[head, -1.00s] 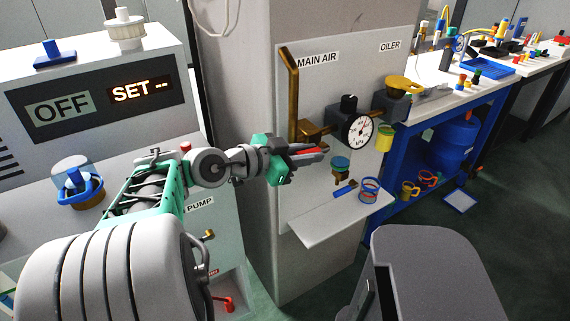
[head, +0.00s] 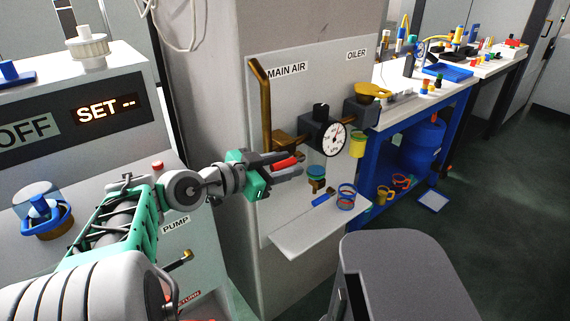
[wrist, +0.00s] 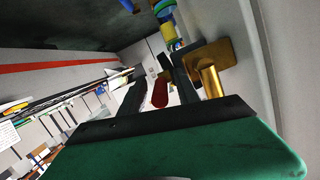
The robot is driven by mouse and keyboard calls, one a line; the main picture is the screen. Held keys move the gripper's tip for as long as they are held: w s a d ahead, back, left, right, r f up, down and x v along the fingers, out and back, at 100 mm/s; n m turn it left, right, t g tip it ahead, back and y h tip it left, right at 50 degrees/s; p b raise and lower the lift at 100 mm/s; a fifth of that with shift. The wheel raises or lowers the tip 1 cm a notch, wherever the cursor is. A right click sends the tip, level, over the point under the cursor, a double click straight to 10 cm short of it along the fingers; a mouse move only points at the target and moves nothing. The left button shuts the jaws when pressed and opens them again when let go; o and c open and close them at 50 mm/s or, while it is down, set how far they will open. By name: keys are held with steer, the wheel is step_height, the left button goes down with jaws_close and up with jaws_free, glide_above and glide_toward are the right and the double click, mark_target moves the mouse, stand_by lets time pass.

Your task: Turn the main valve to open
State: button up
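The main valve is a brass fitting (head: 284,138) under the MAIN AIR label, joined to a brass pipe (head: 262,110). Its red handle (head: 284,163) points out toward my gripper (head: 290,165). In the wrist view the red handle (wrist: 160,92) lies between the two dark fingers of my gripper (wrist: 163,75), with a thin light gap on its right side. The fingers look apart, not clamped. The brass fitting (wrist: 211,75) is just right of the fingers. Part of the handle is hidden behind the fingers in the head view.
A pressure gauge (head: 333,139) and the oiler (head: 362,112) are close right of the valve. The pump cabinet (head: 120,190) stands at left; a grey seat-like surface (head: 410,265) is at front right.

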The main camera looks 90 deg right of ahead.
mark_target(270, 166)
steer(key=v, duration=0.3)
steer(key=p+v, duration=0.1)
steer(key=v, duration=0.3)
steer(key=shift+d+r, duration=0.1)
steer(key=shift+r, duration=0.15)
steer(key=shift+w+a+p, duration=0.2)
steer(key=shift+w+p, duration=0.1)
steer(key=shift+p, duration=0.1)
steer(key=shift+a+f, duration=0.15)
steer(key=shift+w, duration=0.1)
